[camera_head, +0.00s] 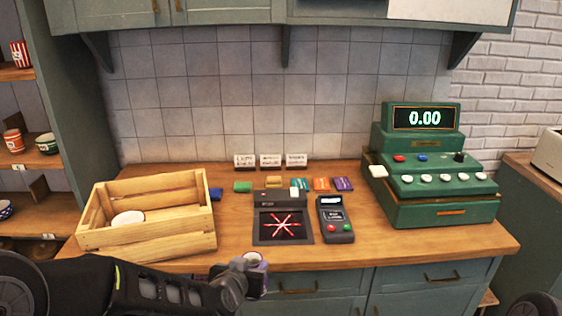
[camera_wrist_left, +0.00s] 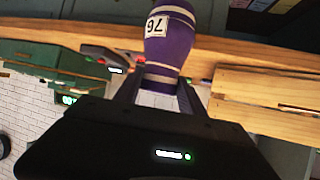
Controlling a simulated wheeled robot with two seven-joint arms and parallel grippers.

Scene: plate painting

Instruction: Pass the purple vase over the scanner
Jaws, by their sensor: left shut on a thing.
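My left gripper (camera_head: 246,276) is shut on the purple vase (camera_head: 254,261), low at the front edge of the counter. Only a small part of the vase shows in the head view. The left wrist view shows the vase (camera_wrist_left: 170,40) between the fingers (camera_wrist_left: 160,88), purple with white bands and a white label reading 76. The scanner (camera_head: 283,226) is a dark unit with a red star of lines on its glass, on the counter beyond the gripper. The vase is in front of the scanner, not over it. My right gripper is not in view.
A wooden crate (camera_head: 190,240) with a white round thing inside stands left of the scanner. A card terminal (camera_head: 335,220) stands close to its right. A green cash register (camera_head: 440,208) reading 0.00 is further right. Several coloured cards and small signs (camera_head: 270,161) are behind.

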